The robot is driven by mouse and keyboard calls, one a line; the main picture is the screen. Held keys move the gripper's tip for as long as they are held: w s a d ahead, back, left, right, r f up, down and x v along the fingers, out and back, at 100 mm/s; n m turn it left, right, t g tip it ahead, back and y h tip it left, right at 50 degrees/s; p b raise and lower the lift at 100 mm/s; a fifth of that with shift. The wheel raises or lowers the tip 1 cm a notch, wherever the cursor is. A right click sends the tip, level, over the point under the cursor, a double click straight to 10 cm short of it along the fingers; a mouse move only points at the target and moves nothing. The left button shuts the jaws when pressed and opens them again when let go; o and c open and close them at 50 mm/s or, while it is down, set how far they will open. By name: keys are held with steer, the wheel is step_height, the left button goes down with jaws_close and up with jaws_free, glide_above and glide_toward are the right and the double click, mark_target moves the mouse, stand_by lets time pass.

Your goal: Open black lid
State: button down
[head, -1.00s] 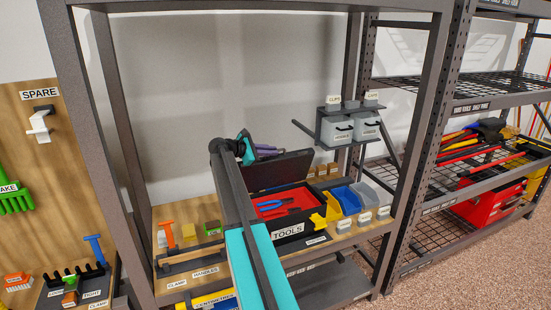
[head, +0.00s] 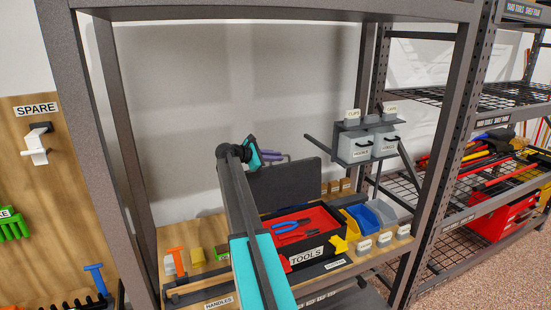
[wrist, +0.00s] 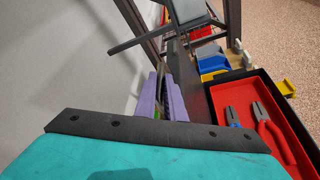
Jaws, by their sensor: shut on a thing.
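The black lid (head: 285,184) of the toolbox labelled TOOLS (head: 308,253) stands steeply raised at the back of the box in the head view. In the wrist view the lid (wrist: 197,100) shows nearly edge-on beside the red tray. My gripper (head: 275,160) is at the lid's upper edge, partly behind it. Its purple fingers (wrist: 165,97) are close together in the wrist view, shut on the lid; the exact contact is hard to see. The red tray (head: 320,217) lies open, with blue-handled pliers (head: 291,226) and red-handled pliers (wrist: 268,128) inside.
Yellow, blue and grey bins (head: 366,218) stand right of the box. Grey lidded containers (head: 355,146) sit on a small rack at the back right. Shelf posts (head: 432,140) frame the bay.

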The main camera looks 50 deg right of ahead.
steer(key=shift+w, duration=0.3)
steer(key=c, duration=1.8)
jaws_free()
steer(key=shift+a, duration=0.15)
steer(key=shift+c, duration=0.2)
steer(key=shift+s, duration=0.1)
steer(key=shift+b+v, duration=0.4)
steer(key=shift+v, duration=0.35)
steer(key=b+v, duration=0.3)
steer(key=v, duration=0.9)
steer(key=shift+a, duration=0.1)
